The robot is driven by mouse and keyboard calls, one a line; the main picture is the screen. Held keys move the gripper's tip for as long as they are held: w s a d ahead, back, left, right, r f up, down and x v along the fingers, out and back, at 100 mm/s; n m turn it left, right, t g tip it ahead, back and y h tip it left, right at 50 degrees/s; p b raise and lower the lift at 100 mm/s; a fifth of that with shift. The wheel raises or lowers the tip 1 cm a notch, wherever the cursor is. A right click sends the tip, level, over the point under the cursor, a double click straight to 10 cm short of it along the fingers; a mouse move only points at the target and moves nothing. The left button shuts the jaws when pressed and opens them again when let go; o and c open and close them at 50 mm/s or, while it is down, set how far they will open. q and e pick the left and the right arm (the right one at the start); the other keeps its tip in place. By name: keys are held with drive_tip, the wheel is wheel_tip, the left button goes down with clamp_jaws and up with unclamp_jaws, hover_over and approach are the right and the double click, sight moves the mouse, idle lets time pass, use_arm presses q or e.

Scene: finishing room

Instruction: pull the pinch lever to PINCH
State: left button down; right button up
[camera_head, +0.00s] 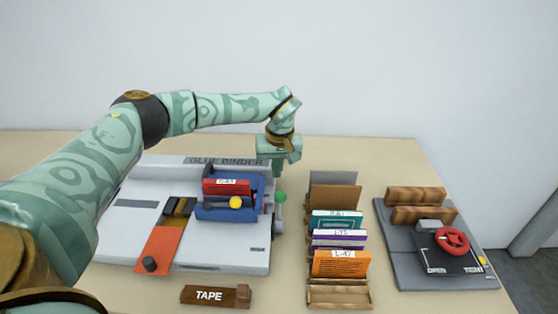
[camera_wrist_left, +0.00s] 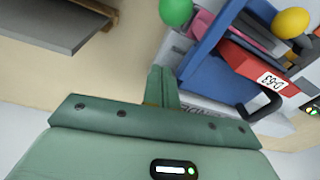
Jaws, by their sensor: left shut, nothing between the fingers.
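The glue binder (camera_head: 130,190) is a pale grey machine on the table's left part. A lever with a green ball knob (camera_head: 280,196) stands at its right edge; the knob also shows in the left wrist view (camera_wrist_left: 176,12). A yellow ball knob (camera_head: 236,202) sits at the front of the blue clamp (camera_head: 258,208), and shows in the left wrist view (camera_wrist_left: 291,22). I read no PINCH label, so I cannot tell which knob is the pinch lever's. My left gripper (camera_head: 280,170) is shut and empty, behind the green knob and apart from it. My right gripper is out of view.
A red block labelled D-63 (camera_wrist_left: 268,68) sits in the clamp. A rack of labelled books (camera_head: 340,262) stands right of the binder. A grey press with a red wheel (camera_head: 452,241) is farther right. A TAPE block (camera_head: 210,296) lies in front. Bare table lies behind the rack.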

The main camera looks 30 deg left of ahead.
sight(280, 212)
use_arm(q)
drive_tip(key=shift+s+d+f, duration=1.05)
drive_tip(key=shift+s+d, duration=0.1)
drive_tip(key=shift+s, duration=0.2)
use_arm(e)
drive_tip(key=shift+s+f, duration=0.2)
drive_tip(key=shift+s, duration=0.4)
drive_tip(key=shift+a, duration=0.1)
use_arm(q)
drive_tip(key=shift+d, duration=0.1)
